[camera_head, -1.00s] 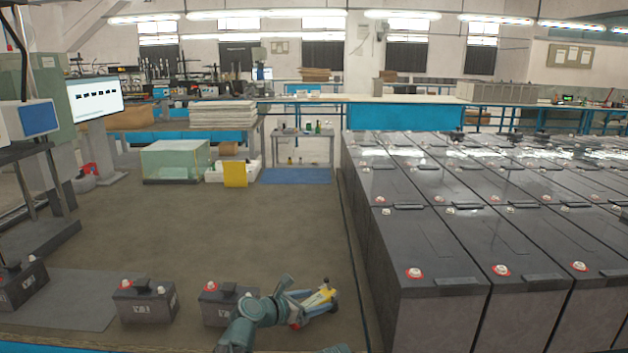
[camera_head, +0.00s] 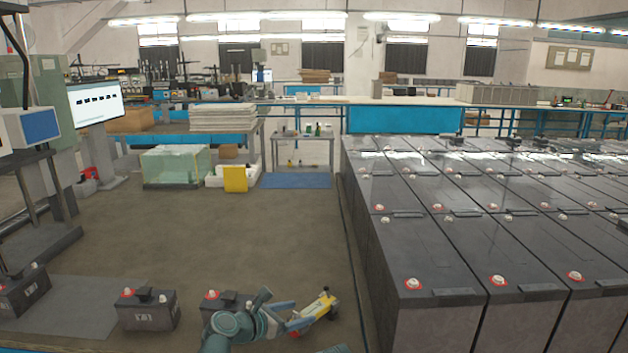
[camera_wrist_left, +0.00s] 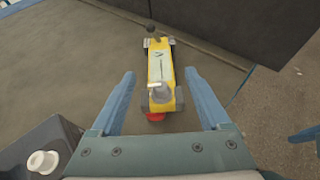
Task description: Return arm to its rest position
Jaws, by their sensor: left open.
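My left gripper (camera_head: 298,316) is at the bottom centre of the head view, beside a black battery (camera_head: 220,303) that its arm partly covers. Its jaws are open, and the two blue fingers stand wide apart in the left wrist view (camera_wrist_left: 160,92). A yellow device (camera_head: 324,308) with dark and grey knobs and a red end lies just past the fingers. In the left wrist view the yellow device (camera_wrist_left: 160,68) shows between and beyond the fingers, with gaps on both sides. Only a blue-green sliver (camera_head: 335,349) at the bottom edge may belong to my right arm.
Large dark batteries (camera_head: 430,260) stand in rows on the right. Smaller batteries (camera_head: 147,308) are at the lower left. A glass tank (camera_head: 176,165), a yellow panel (camera_head: 235,179) and a small table (camera_head: 303,140) stand farther back. The middle floor is clear.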

